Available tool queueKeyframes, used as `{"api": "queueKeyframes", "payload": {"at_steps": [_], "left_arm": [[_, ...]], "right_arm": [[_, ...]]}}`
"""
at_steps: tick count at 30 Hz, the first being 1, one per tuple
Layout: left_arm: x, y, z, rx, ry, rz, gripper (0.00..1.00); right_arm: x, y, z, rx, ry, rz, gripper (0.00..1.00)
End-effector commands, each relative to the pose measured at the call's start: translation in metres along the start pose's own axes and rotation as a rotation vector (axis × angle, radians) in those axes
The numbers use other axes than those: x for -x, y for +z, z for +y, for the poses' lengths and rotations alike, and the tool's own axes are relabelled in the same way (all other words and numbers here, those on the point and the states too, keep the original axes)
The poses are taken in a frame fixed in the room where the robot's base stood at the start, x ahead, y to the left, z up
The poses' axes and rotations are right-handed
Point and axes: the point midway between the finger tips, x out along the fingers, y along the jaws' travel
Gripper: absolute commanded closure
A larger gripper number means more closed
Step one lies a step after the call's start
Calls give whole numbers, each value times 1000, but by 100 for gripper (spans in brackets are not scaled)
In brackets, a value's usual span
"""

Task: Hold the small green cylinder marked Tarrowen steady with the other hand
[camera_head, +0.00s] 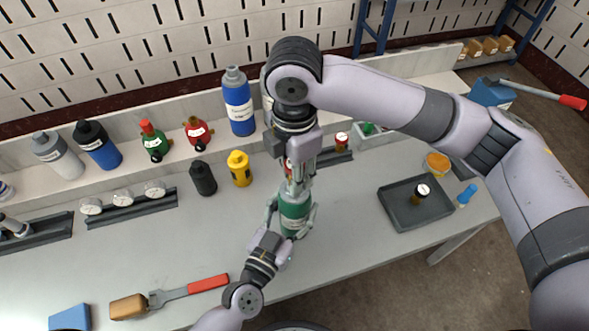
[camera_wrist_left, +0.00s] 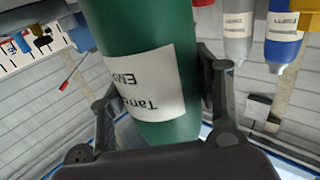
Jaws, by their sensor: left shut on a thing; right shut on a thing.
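The small green cylinder (camera_head: 295,207) stands roughly upright above the front middle of the bench. In the left wrist view it (camera_wrist_left: 150,40) fills the middle, with a white label (camera_wrist_left: 150,82) upside down that reads in part "Tarrow". My left gripper (camera_head: 291,217) comes from the front and is shut around its body, one finger on each side. My right gripper (camera_head: 297,172) comes down from above and is shut at the cylinder's top end. A red part (camera_head: 290,168) shows between its fingers; most of the top is hidden. I cannot tell if the cylinder's base touches the bench.
A yellow cylinder (camera_head: 239,168) and a black one (camera_head: 203,178) stand just behind left. A blue bottle (camera_head: 238,102) and several others line the back ledge. A dark tray (camera_head: 400,212) lies to the right.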

Motion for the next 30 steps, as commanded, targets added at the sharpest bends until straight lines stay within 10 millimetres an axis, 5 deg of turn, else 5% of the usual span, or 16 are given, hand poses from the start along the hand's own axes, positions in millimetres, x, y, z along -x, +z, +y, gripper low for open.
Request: {"api": "queueKeyframes", "payload": {"at_steps": [11, 19, 20, 30], "left_arm": [[0, 0, 0, 2, -1, 1, 75], [0, 0, -1, 2, -2, 1, 75], [0, 0, -1, 2, -2, 1, 75], [0, 0, 0, 1, -1, 1, 75]], "right_arm": [[0, 0, 0, -15, 0, 0, 100], [-1, 0, 0, -376, -2, 3, 100], [0, 0, 0, -396, -2, 2, 72], [0, 0, 0, -385, -1, 2, 49]]}}
